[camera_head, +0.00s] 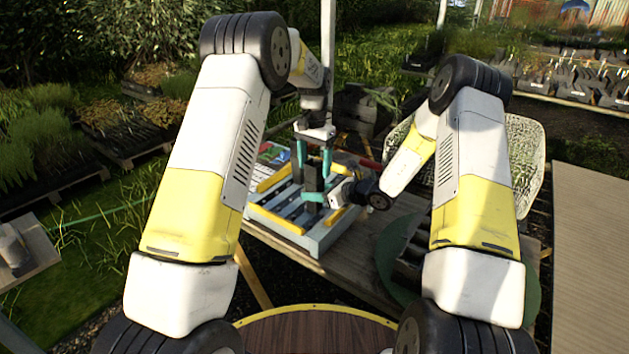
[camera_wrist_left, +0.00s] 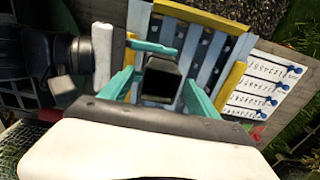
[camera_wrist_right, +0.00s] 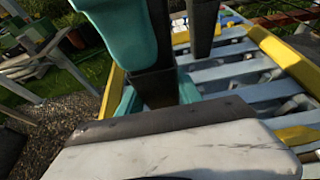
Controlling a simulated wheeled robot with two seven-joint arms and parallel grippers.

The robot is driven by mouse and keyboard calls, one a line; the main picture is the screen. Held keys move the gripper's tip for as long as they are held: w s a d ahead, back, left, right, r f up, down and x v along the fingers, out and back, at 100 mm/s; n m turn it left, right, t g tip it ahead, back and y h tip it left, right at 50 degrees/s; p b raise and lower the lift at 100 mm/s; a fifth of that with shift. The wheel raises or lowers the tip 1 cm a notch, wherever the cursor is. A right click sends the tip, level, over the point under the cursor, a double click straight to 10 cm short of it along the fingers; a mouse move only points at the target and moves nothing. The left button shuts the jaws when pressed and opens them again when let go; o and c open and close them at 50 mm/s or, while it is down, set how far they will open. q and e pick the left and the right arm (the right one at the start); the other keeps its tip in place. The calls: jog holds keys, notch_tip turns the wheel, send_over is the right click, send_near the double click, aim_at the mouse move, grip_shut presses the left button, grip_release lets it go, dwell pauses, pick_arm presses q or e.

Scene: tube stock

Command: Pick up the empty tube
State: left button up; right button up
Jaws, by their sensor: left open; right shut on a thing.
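A dark, square-sided tube (camera_head: 312,179) stands roughly upright over the blue-grey slatted rack (camera_head: 318,243) with yellow bars. My right gripper (camera_head: 313,197) is shut on the tube low down, coming from the right. In the right wrist view, the tube (camera_wrist_right: 157,88) sits between its teal fingers. My left gripper (camera_head: 314,158) is above, pointing down and open, its teal fingers on either side of the tube's upper part. In the left wrist view, the tube's dark top end (camera_wrist_left: 160,80) lies between those fingers, with gaps visible. Whether the tube's bottom touches the rack is hidden.
The rack rests on a wooden table (camera_head: 352,276). A sheet with blue markers (camera_wrist_left: 262,85) lies beside the rack. A green round mat (camera_head: 389,260) is to the right, partly behind my right arm. A white mesh basket (camera_head: 525,150) stands behind that arm.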

pick_arm(q)
notch_tip(320, 180, down, 2)
jog(key=shift+f, duration=0.1)
jog(key=c, duration=1.4)
notch_tip(320, 180, up, 10)
pick_arm(e)
jog(key=o, duration=1.4)
jog(key=shift+c, duration=0.2)
